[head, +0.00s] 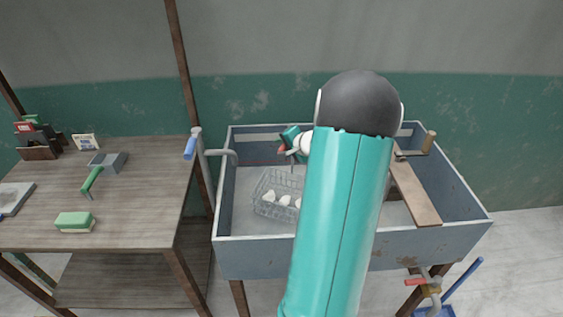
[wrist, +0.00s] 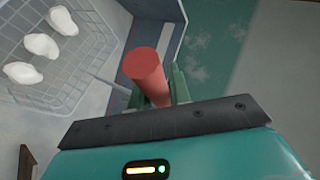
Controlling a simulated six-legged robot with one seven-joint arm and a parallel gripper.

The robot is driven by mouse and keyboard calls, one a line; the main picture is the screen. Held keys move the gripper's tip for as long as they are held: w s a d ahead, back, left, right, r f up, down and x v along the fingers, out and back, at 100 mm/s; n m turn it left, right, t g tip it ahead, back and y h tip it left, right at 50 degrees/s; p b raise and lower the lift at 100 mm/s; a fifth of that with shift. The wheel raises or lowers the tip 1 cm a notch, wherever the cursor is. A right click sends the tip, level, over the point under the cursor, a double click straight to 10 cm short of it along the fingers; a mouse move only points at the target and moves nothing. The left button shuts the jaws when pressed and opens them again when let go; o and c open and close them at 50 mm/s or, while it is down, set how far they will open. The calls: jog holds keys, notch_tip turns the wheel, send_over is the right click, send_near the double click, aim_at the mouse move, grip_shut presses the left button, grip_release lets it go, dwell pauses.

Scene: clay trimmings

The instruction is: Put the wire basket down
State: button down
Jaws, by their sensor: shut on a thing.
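The wire basket (head: 265,190) is inside the grey-blue sink (head: 250,262), toward its left half. Several white clay lumps (head: 284,201) lie in it. In the wrist view the basket (wrist: 85,88) fills the upper left, with the lumps (wrist: 42,45) in a row. My gripper (head: 290,144) is above the basket's back side, shut on its red handle grip (wrist: 147,70), which shows between the green fingers. I cannot tell whether the basket's bottom touches the sink floor. My arm hides part of the basket's right side and the sink's middle.
A wooden board (head: 414,194) lies across the sink's right part. A tap (head: 222,154) reaches over the left rim. A wooden table (head: 125,205) to the left holds a green-handled scraper (head: 91,182) and a green sponge block (head: 74,221).

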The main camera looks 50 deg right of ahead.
jog(key=shift+w+f, duration=0.1)
jog(key=shift+f, duration=2.1)
jog(key=c, duration=1.3)
grip_release()
